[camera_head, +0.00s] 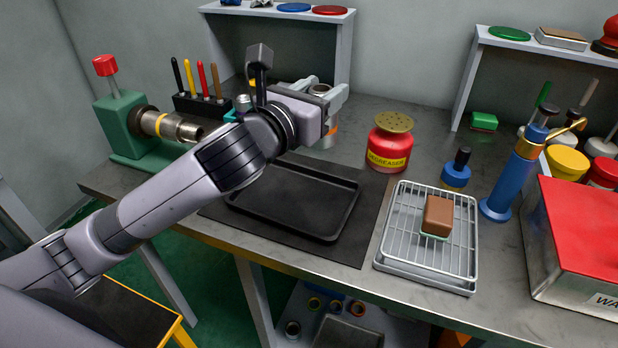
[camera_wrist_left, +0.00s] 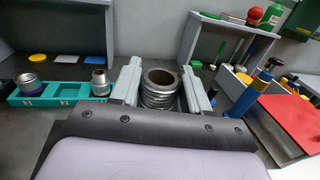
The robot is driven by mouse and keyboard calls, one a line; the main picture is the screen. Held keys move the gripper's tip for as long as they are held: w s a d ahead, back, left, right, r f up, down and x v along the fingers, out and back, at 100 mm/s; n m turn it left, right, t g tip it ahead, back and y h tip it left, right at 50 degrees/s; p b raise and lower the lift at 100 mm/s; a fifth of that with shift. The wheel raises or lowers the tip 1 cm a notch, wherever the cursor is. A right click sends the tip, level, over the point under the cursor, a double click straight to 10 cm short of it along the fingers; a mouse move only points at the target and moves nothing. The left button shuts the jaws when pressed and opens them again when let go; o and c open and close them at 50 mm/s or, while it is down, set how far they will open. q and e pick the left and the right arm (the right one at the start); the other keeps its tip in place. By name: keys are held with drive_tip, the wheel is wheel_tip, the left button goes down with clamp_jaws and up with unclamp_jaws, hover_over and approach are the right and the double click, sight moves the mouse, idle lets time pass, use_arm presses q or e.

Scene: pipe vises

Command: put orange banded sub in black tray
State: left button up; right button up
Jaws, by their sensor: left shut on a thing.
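The orange banded sub (camera_head: 325,141) is a grey metal cylinder with an orange band near its lower part. My left gripper (camera_head: 325,104) is shut on it, one finger on each side, and it stands roughly upright. In the left wrist view the sub (camera_wrist_left: 160,92) shows its open top and threaded side between the fingers of my left gripper (camera_wrist_left: 159,88); its band is hidden there. The black tray (camera_head: 300,197) lies empty on a dark mat, below and in front of the held sub in the head view. My right gripper is out of view.
A red degreaser can (camera_head: 389,150) stands right of the tray. A wire rack (camera_head: 410,235) holds a brown brush. A green vise (camera_head: 125,122) with a pipe is at left. A teal holder (camera_wrist_left: 68,93) bears two fittings. A blue bottle (camera_head: 510,180) stands further right.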

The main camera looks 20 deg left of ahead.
use_arm(q)
wheel_tip(320, 180, down, 15)
drive_tip(key=b, duration=0.3)
drive_tip(key=shift+f, duration=0.3)
drive_tip(key=o, duration=1.3)
drive_tip(key=shift+c, duration=0.2)
